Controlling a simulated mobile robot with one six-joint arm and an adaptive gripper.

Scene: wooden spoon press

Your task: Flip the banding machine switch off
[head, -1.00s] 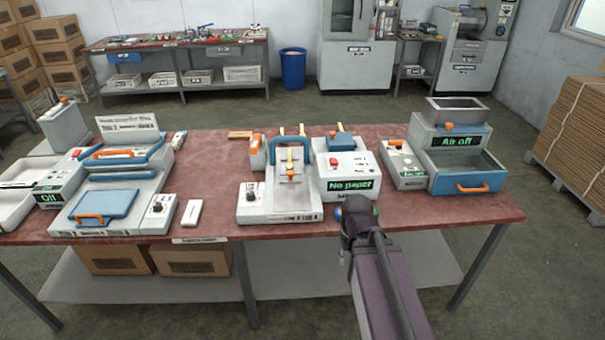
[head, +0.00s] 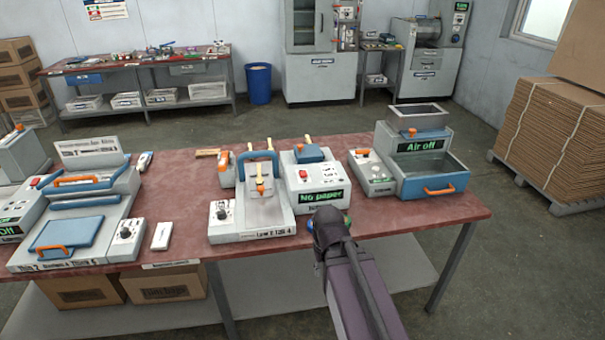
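A white machine (head: 320,204) with a green "No paper" display stands on the red-topped table, right of centre. It has a red switch (head: 303,174) on its upper face and a blue part on top. Its small label is too small to read, so I cannot tell for sure that it is the banding machine. My gripper (head: 328,214) is at the table's front edge, just in front of this machine, overlapping its lower front in the picture. I see it from behind. Its fingertips are hidden, and no held object shows.
Left of it stands a press (head: 265,212) with a blue handle and a dial box. To the right are a small box with an orange switch (head: 361,152) and an "Air off" unit (head: 430,165). Blue-lidded machines (head: 70,235) fill the left. Cardboard stacks (head: 545,130) stand right.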

